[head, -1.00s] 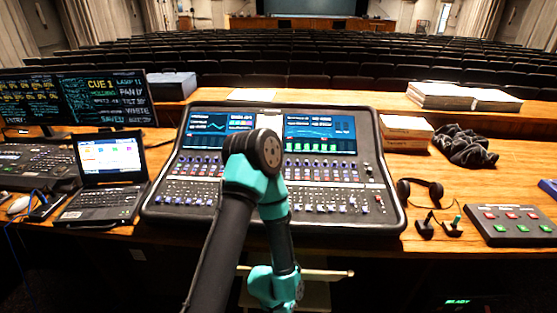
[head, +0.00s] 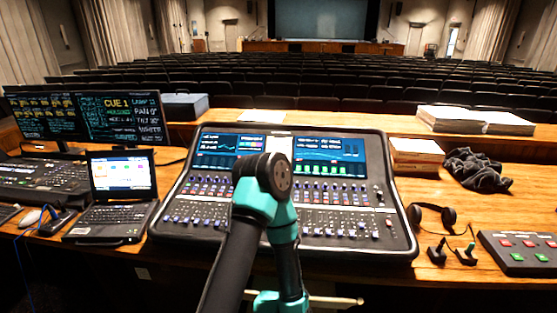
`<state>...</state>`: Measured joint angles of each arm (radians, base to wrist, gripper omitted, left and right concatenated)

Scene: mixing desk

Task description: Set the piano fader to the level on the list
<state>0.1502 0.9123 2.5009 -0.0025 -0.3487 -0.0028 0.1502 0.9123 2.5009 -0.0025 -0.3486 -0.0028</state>
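The mixing desk (head: 409,235) stands at the centre of the table in the head view, with two lit screens and rows of knobs and faders (head: 340,232) below them. I cannot tell which fader is the piano fader; labels are too small to read, and my arm covers part of the fader rows. No list is clearly readable; a pale sheet (head: 262,116) lies on the ledge behind the desk. One teal and black arm of mine rises in front of the desk. Neither gripper's fingers show.
A laptop (head: 122,178) and a second console (head: 45,182) stand left, before two monitors (head: 118,118). To the right are books (head: 416,152), dark cloth (head: 478,170), headphones (head: 434,215) and a button box (head: 520,252). Seat rows fill the back.

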